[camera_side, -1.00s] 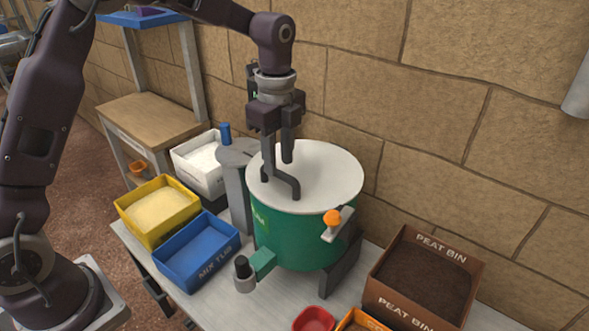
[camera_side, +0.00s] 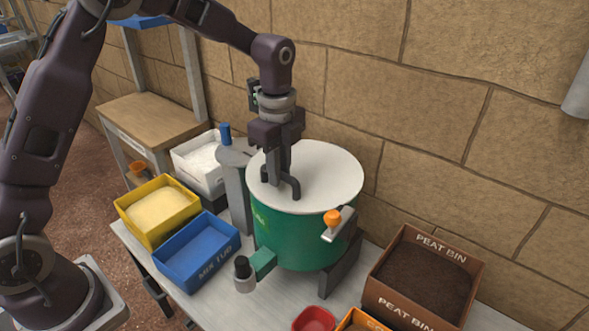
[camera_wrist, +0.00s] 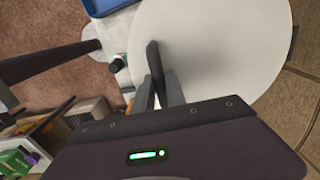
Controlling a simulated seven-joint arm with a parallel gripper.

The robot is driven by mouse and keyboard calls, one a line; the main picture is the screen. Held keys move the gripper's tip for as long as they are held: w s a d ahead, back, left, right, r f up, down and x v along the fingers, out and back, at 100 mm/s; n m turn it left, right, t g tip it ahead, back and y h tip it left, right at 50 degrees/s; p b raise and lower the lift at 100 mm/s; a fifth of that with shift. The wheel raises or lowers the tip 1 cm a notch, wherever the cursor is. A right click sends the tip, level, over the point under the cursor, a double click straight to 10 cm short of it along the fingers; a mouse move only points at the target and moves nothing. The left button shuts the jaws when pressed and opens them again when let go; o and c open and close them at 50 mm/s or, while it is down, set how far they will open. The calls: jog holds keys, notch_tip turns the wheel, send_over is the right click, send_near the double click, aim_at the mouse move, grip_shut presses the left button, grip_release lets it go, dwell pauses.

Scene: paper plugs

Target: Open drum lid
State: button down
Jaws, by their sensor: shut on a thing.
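The green drum (camera_side: 290,238) stands on the grey bench with its round white lid (camera_side: 330,170) lying flat on top. A dark bar handle (camera_side: 295,187) rises from the lid. My gripper (camera_side: 278,180) is over the lid, pointing down, with its fingers shut on the handle. In the wrist view the lid (camera_wrist: 225,50) fills the upper middle, and the handle (camera_wrist: 154,62) runs down between the fingers of my gripper (camera_wrist: 160,95). The exact contact of the fingers is partly hidden. An orange-knobbed lever (camera_side: 332,219) sits on the drum's front right side.
A blue mix tub (camera_side: 190,262), a yellow bin (camera_side: 150,232) and a white bin (camera_side: 185,160) stand left of the drum. A brown peat bin (camera_side: 400,250) stands at the right. A grey post (camera_side: 237,195) stands close to the drum's left. A stone wall is behind.

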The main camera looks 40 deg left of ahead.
jog(key=shift+r, duration=0.1)
notch_tip(320, 180, up, 6)
jog(key=w, duration=0.2)
jog(key=shift+w+r, duration=0.15)
jog(key=shift+w, duration=0.1)
jog(key=w+r, duration=0.4)
jog(key=r, duration=0.1)
jog(key=c, duration=1.3)
grip_release()
jog(key=shift+r, duration=0.15)
jog(key=s, duration=1)
jog(key=shift+s, duration=0.1)
